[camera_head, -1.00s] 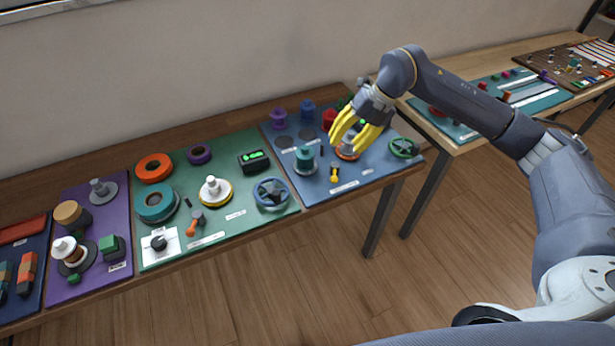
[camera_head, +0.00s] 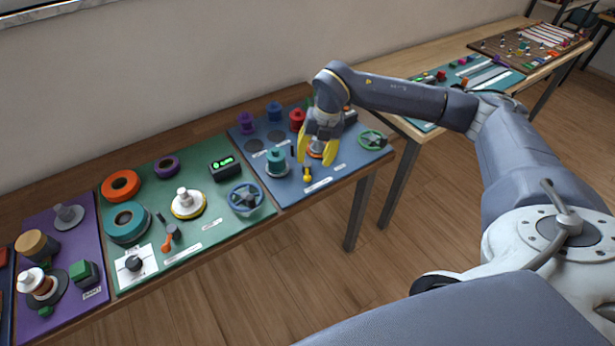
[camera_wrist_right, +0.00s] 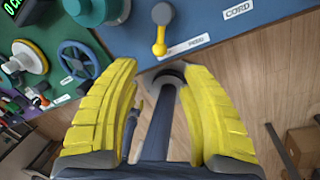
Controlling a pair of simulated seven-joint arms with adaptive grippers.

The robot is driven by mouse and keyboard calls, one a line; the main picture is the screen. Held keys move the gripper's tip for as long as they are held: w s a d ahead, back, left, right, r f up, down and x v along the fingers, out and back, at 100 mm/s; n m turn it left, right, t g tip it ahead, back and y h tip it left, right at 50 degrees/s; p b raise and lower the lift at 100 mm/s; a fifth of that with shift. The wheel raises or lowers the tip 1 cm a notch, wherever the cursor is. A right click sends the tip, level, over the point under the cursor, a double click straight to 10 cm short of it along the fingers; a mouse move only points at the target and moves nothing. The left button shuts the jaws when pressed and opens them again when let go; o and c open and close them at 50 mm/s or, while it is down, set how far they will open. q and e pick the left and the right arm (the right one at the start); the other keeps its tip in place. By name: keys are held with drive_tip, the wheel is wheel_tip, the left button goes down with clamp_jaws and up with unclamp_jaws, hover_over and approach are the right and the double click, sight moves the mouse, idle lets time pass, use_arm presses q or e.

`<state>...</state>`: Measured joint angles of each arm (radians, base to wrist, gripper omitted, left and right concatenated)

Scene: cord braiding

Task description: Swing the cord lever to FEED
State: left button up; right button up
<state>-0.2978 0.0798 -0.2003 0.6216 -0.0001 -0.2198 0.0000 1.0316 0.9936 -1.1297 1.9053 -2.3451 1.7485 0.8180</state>
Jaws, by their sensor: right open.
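The cord lever (camera_head: 307,173) is a small lever with a yellow knob near the front edge of the blue board (camera_head: 290,187). In the right wrist view the lever (camera_wrist_right: 159,35) has a dark pivot at the top, and its yellow knob hangs toward my gripper. A white label (camera_wrist_right: 183,46) beside the knob is too blurred to read surely; another reads CORD (camera_wrist_right: 238,11). My right gripper (camera_head: 315,158) points down over the board, just behind and right of the lever. Its yellow fingers (camera_wrist_right: 157,75) are open and empty, apart from the knob. My left gripper is out of view.
A teal spool (camera_head: 276,160) stands left of the lever and a green handwheel (camera_head: 372,139) to its right. An orange part (camera_head: 316,151) is partly hidden by my fingers. A green board (camera_head: 213,231) lies to the left. Floor is clear in front.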

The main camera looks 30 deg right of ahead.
sight(308, 176)
drive_tip(key=x, duration=0.9)
drive_tip(key=shift+f, duration=0.15)
drive_tip(key=shift+c, duration=0.5)
clamp_jaws()
